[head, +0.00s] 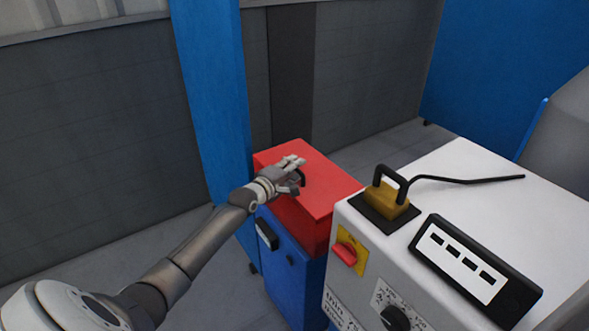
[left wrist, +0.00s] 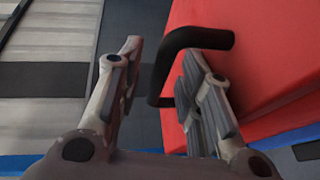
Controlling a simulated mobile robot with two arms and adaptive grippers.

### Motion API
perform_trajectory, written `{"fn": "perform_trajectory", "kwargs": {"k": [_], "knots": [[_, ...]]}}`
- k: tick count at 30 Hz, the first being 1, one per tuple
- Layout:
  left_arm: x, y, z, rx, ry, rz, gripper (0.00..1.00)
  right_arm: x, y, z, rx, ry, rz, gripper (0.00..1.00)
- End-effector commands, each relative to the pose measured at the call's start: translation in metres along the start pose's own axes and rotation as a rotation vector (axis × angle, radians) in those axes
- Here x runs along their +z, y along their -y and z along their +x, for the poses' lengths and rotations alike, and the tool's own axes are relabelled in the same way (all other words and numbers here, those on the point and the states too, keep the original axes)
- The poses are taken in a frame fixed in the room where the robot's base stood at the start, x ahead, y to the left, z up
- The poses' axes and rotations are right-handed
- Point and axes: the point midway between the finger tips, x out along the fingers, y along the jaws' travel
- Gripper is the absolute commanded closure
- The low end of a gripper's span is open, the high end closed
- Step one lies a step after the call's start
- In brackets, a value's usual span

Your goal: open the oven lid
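A red lid (head: 325,183) sits flat and closed on a blue box-shaped body (head: 294,283), which I take as the oven. A black bent handle (head: 302,178) stands up from the lid; it also shows in the left wrist view (left wrist: 166,62). My left gripper (head: 294,168) is over the lid at this handle. In the left wrist view its two fingers (left wrist: 158,85) are spread, with part of the handle between them. The right finger is close to the handle; I cannot tell whether it touches. My right gripper is in neither view.
A white machine (head: 480,190) stands close on the right, with a brass block (head: 387,203) under a black handle, a red knob (head: 346,253), a dial (head: 392,318) and a black panel (head: 474,268). A blue post (head: 215,90) and grey wall (head: 90,130) stand behind.

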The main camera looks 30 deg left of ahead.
Motion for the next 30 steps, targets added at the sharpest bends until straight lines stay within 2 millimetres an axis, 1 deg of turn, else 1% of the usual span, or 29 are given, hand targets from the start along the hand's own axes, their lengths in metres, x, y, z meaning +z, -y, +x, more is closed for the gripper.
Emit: {"fn": "perform_trajectory", "kwargs": {"k": [4, 13, 14, 21, 22, 30], "knots": [[-0.0003, -0.0001, 0.0076, 0.000, 0.000, 0.001, 0.66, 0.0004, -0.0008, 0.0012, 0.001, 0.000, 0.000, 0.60], [-0.0004, -0.0002, 0.0091, 0.000, -0.001, 0.001, 0.66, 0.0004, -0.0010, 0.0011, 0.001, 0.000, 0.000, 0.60], [-0.0004, -0.0002, 0.0091, 0.000, -0.001, 0.001, 0.68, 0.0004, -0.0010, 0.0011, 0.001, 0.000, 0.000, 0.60], [-0.0003, -0.0001, 0.0090, 0.000, -0.001, 0.001, 0.98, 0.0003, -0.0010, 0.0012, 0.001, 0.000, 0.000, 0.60], [-0.0003, -0.0001, 0.0090, 0.000, -0.001, 0.001, 1.00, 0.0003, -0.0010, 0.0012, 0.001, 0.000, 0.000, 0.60], [-0.0001, 0.0001, 0.0089, -0.001, 0.000, 0.000, 1.00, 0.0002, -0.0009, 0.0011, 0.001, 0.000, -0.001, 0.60]]}}
